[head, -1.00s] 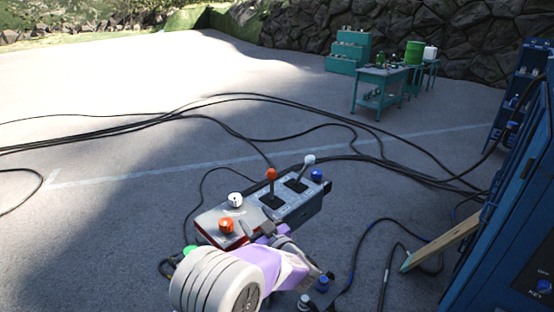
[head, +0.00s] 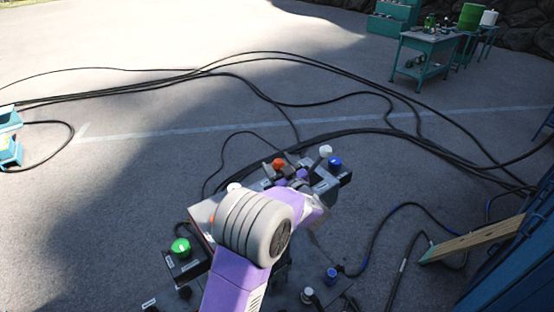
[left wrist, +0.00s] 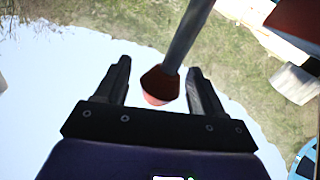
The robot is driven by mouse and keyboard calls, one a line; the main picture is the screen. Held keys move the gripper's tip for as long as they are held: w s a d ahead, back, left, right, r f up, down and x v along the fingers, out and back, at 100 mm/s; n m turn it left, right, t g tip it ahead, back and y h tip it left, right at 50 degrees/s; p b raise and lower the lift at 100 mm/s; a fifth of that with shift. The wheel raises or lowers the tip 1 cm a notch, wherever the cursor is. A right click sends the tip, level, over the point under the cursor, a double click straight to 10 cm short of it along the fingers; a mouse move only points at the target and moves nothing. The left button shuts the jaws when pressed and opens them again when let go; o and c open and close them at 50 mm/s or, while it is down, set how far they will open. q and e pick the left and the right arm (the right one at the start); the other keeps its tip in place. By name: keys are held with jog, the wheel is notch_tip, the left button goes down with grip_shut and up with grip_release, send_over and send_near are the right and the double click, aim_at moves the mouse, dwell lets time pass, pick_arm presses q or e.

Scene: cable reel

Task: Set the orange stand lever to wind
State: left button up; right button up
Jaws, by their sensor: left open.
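The orange lever knob (head: 279,164) stands at the far part of the grey control console (head: 325,182). My left gripper (head: 290,176) is at the lever, with my arm covering much of the console. In the left wrist view the jaws (left wrist: 160,68) are open, and the orange-red knob (left wrist: 160,86) on its grey shaft (left wrist: 187,38) lies between the two fingers, nearer the right one. I cannot tell whether a finger touches it. The lever's base and its position labels are hidden or too small to read. My right gripper is not in view.
A white-knobbed lever (head: 325,150) and a blue knob (head: 334,162) are just right of the orange one. A green button (head: 180,246) is at the near left. Black cables (head: 300,104) cross the ground behind. A wooden plank (head: 475,241) leans at the right.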

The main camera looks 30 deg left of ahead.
pick_arm(q)
jog(key=shift+w+a, duration=0.3)
jog(key=shift+a, duration=0.1)
jog(key=shift+a+r, duration=0.1)
jog(key=shift+a, duration=0.05)
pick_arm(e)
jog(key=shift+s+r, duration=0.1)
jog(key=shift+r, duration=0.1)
